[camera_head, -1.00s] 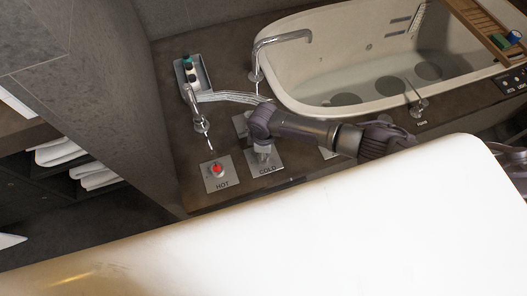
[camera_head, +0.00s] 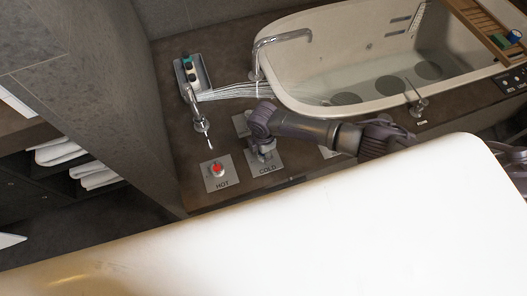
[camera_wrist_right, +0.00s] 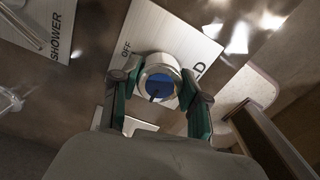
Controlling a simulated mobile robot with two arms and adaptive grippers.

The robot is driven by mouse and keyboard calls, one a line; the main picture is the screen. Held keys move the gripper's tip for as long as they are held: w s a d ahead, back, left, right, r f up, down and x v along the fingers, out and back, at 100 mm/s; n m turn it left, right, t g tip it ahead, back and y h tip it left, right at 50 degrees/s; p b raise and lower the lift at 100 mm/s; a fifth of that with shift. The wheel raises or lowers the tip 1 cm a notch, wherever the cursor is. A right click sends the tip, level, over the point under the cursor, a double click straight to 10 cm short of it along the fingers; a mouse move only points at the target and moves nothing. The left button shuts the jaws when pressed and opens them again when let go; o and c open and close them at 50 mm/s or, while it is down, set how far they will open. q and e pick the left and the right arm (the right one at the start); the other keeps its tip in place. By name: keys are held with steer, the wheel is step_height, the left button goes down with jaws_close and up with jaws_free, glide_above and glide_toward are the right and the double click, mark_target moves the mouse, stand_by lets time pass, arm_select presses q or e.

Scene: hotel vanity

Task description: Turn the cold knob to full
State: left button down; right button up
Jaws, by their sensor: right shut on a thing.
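The cold knob (camera_wrist_right: 158,78) is a silver round knob with a blue cap, seen in the right wrist view. It sits on a metal plate (camera_wrist_right: 145,25) marked OFF at its upper left. A dark mark shows toward the lower edge of the blue cap. My right gripper (camera_wrist_right: 157,84) is shut on the knob, one green-sided finger on each side. In the head view, my right gripper (camera_head: 262,150) reaches down over the plate lettered COLD (camera_head: 266,169) and mostly hides the knob. My left gripper is not in view.
The red-capped hot knob (camera_head: 217,169) is just left of the cold plate. A chrome faucet (camera_head: 200,118) and a tray of bottles (camera_head: 187,72) stand behind. A large white surface (camera_head: 300,235) fills the foreground.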

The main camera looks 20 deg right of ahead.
stand_by(0.4)
steer(key=o, duration=1.1)
steer(key=shift+o, duration=0.2)
step_height(320, 180, up, 12)
